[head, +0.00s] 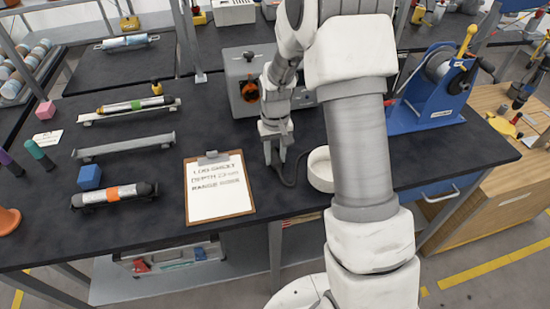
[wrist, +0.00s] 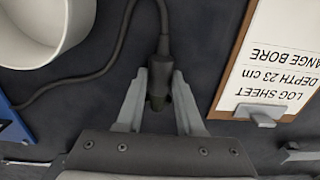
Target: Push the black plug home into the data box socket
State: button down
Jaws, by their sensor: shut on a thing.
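My gripper (head: 275,155) points down just above the dark bench, between the clipboard and a white bowl. In the wrist view my gripper (wrist: 159,82) is shut on the black plug (wrist: 158,94), whose body lies between the fingers. A black cable (wrist: 110,68) runs from the plug and curves off to the left in the wrist view. The grey data box (head: 236,66) stands behind my gripper, partly hidden by my arm. A round orange-rimmed socket (head: 250,91) shows on its front, apart from the plug. In the head view the plug is too small to make out clearly.
A clipboard (head: 220,205) lies left of my gripper, and the white bowl (head: 319,170) is close on its right. A blue winch (head: 432,100) stands at the right. Cylinders on racks (head: 125,145) fill the left. Some bare bench lies in front of the box.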

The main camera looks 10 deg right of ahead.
jog(key=shift+r, duration=0.6)
notch_tip(320, 180, up, 3)
jog(key=shift+w+f, duration=0.1)
jog(key=shift+f, duration=0.05)
jog(key=d+r, duration=0.7)
jog(key=d, duration=0.4)
jog(key=p, duration=0.4)
send_near(275, 156)
jog(key=w+a+r, duration=0.1)
jog(key=w+a, duration=0.2)
jog(key=w, duration=0.2)
jog(key=shift+s+r, duration=0.1)
jog(key=shift+r, duration=0.05)
jog(key=shift+w+p, duration=1.15)
jog(key=shift+w, duration=1.75)
jog(key=shift+w+p, duration=0.75)
jog(key=shift+w, duration=0.65)
